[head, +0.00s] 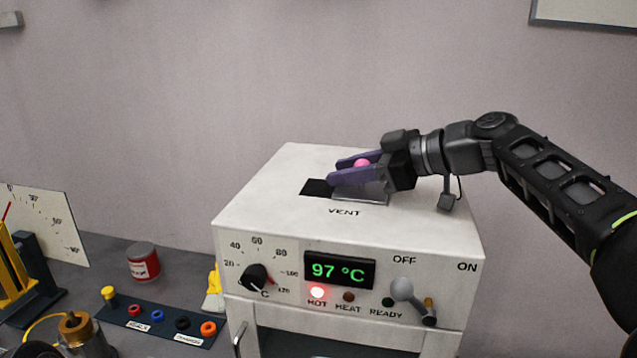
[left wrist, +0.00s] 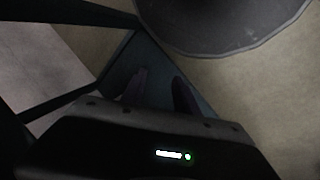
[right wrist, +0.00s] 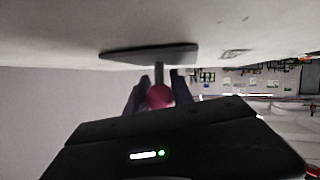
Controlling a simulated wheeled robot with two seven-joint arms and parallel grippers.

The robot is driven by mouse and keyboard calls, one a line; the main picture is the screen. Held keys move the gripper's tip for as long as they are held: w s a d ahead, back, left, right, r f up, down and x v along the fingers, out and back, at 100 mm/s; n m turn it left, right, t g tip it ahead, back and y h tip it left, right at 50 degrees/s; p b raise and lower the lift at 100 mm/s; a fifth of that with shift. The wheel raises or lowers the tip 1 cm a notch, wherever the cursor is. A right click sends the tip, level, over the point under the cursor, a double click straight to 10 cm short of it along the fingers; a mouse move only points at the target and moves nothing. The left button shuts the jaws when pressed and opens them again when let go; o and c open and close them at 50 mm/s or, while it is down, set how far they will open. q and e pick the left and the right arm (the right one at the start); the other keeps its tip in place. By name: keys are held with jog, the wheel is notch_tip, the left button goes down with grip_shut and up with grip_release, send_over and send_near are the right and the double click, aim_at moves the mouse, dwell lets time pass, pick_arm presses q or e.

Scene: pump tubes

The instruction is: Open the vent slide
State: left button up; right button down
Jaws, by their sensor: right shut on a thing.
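The vent slide (head: 352,194) is a grey plate on the white top of the heater box, behind the word VENT. A dark opening (head: 317,188) shows at its left side. Its pink knob (head: 362,163) is between the purple fingers of my right gripper (head: 350,170), which is shut on it. In the right wrist view the slide plate (right wrist: 150,52), its short stem and the round knob (right wrist: 159,96) line up between the fingers. My left gripper (left wrist: 158,92) shows only in its own wrist view, with dark fingers apart and nothing seen between them.
The heater box (head: 260,205) has a 97 °C display (head: 339,270), a dial (head: 255,277), a lit HOT lamp and a lever switch (head: 408,297). A red can (head: 143,262) and a socket strip (head: 158,318) stand on the bench to the left.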

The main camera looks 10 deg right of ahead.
jog(key=shift+s+d+b, duration=0.15)
jog(key=shift+s+d, duration=0.15)
jog(key=shift+d, duration=0.45)
jog(key=shift+s+d+b, duration=0.15)
jog(key=shift+s+d, duration=0.1)
jog(key=shift+d, duration=0.45)
jog(key=c, duration=1.5)
grip_release()
jog(key=shift+o, duration=1.3)
jog(key=shift+s+d, duration=0.15)
jog(key=shift+o, duration=0.7)
jog(key=b+v, duration=0.1)
jog(key=v, duration=0.6)
jog(key=shift+s+d+r, duration=0.15)
jog(key=shift+d, duration=0.1)
